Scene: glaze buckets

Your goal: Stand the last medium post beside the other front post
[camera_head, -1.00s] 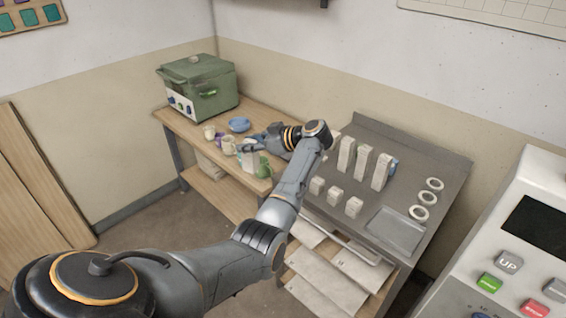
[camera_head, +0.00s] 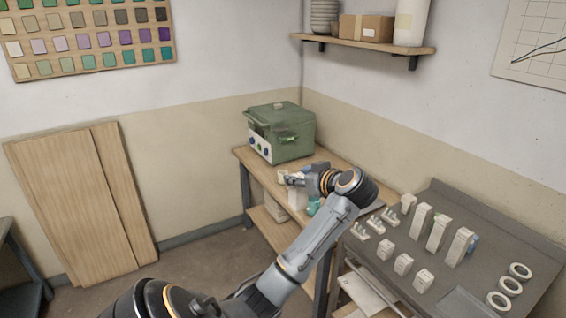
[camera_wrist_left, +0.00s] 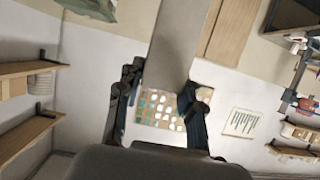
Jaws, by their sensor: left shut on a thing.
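My left gripper (camera_head: 296,183) is over the wooden bench and shut on a pale post (camera_head: 297,198), which hangs upright below it in the head view. In the left wrist view the post (camera_wrist_left: 176,38) runs between the two fingers (camera_wrist_left: 163,88) and out of the top edge. Taller pale posts (camera_head: 438,232) stand on the dark metal table (camera_head: 485,225) to the right. Which one is the other front post I cannot tell. My right gripper is not in view.
A green kiln (camera_head: 282,132) stands at the back of the wooden bench (camera_head: 245,155). A teal item (camera_head: 313,207) is close beside the held post. Small pronged pieces (camera_head: 375,224) and white rings (camera_head: 509,287) lie on the metal table. A shelf (camera_head: 365,44) hangs above.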

